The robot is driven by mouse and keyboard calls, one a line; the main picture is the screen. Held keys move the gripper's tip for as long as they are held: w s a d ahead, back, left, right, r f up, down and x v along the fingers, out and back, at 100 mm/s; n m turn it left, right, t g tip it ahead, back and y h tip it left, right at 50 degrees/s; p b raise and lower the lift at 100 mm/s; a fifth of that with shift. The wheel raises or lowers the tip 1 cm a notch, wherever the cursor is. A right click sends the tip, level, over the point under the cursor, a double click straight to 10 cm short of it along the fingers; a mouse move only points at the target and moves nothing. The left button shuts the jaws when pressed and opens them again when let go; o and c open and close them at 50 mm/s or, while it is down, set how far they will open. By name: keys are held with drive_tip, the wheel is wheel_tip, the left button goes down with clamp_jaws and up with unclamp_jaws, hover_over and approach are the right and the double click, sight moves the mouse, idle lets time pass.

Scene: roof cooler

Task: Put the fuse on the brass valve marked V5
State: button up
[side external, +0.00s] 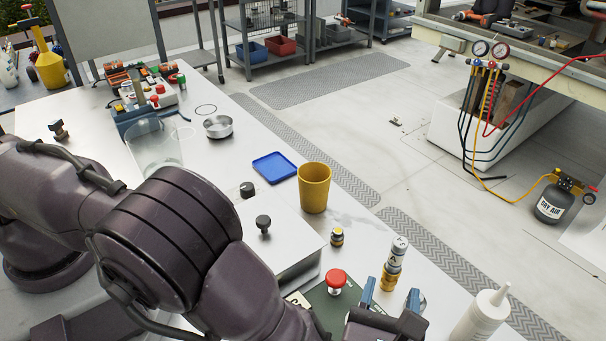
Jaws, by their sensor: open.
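A grey-and-white cylinder (397,256) with dark lettering, which looks like the fuse, stands upright near the right edge of the bench. Directly below it is a brass part (388,282); I cannot tell whether this is the fuse's own end or a valve under it. My gripper (390,297) is low at the bottom of the side view, with blue fingertips apart on either side of the brass part. Contact is not visible. A small brass-and-black piece (337,237) with a label stands to the left. No V5 mark is readable.
A red mushroom button (336,279) on a green panel is just left of my gripper. A white nozzle bottle (481,315) stands to the right. A yellow cup (314,188), blue tray (275,167), metal bowl (218,127) and clear beaker (155,146) are farther back.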

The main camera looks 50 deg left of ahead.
drive_tip(key=a+r+n+g, duration=1.2)
drive_tip(key=a+r, duration=0.4)
drive_tip(key=a, duration=0.3)
drive_tip(key=s+a+r+n+t+h, duration=0.1)
drive_tip(key=s+a+r+n+h, duration=0.3)
drive_tip(key=s+n, duration=0.4)
drive_tip(key=s+a+r+n+t+h, duration=0.1)
drive_tip(key=s+a+r+n+h, duration=0.4)
drive_tip(key=s+n, duration=0.3)
drive_tip(key=shift+a+r+n+t+h, duration=0.2)
drive_tip(key=shift+a+n+t+h, duration=0.1)
drive_tip(key=shift+a+n+h, duration=0.4)
